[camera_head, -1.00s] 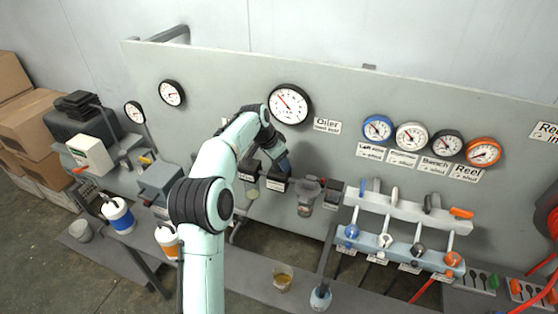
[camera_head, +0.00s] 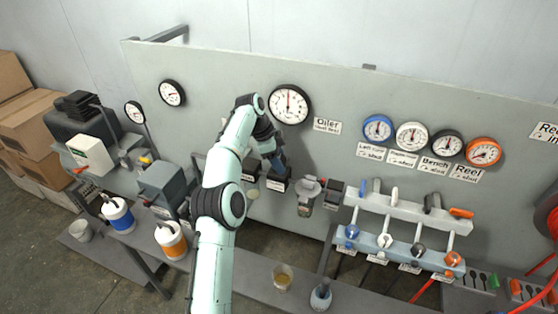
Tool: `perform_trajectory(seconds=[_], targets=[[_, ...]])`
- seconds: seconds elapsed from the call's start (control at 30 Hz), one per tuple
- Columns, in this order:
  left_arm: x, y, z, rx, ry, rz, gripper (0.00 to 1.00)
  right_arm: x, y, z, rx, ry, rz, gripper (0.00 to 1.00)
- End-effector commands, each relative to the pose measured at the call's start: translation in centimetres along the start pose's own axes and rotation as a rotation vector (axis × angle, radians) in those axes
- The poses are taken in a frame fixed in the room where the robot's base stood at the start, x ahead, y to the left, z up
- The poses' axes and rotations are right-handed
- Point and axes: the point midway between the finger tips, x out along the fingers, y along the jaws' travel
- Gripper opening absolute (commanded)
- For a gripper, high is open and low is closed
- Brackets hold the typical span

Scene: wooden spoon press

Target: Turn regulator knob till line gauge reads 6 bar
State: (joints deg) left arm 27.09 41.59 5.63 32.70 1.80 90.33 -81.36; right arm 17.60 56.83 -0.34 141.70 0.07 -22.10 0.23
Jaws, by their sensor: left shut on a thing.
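The large white-faced gauge with a black rim (camera_head: 289,104) hangs on the grey panel above the regulator. Its needle points about straight up; its numbers are too small to read. My left arm rises from the bottom centre, and its left gripper (camera_head: 275,160) points down at the dark regulator block (camera_head: 277,184) below that gauge. The gripper is shut on the regulator knob, which is mostly hidden between the fingers. My right gripper is out of view.
An oiler (camera_head: 308,190) stands just right of the regulator. Coloured small gauges, including a blue one (camera_head: 378,129), and a valve manifold (camera_head: 400,245) are further right. A cup (camera_head: 283,277) and a dark bottle (camera_head: 320,296) stand on the bench below.

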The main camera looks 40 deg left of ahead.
Motion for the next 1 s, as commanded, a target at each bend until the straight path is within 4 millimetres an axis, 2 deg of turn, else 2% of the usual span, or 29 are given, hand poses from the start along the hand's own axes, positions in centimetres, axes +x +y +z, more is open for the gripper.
perform_trajectory(seconds=[0.53,0.57,0.6,0.63,1.0], targets=[[-0.08,-0.03,-0.03,0.023,-0.001,0.007,0.21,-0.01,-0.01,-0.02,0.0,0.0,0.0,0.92],[-0.08,-0.03,-0.03,0.023,-0.001,0.007,0.58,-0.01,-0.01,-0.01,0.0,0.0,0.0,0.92],[-0.08,-0.03,-0.03,0.023,-0.001,0.007,0.71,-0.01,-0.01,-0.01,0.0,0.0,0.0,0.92],[-0.08,-0.03,-0.03,0.023,-0.001,0.007,0.76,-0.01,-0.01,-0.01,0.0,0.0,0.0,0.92],[-0.16,0.07,-0.16,0.022,-0.001,0.008,0.76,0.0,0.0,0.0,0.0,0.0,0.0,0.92]])
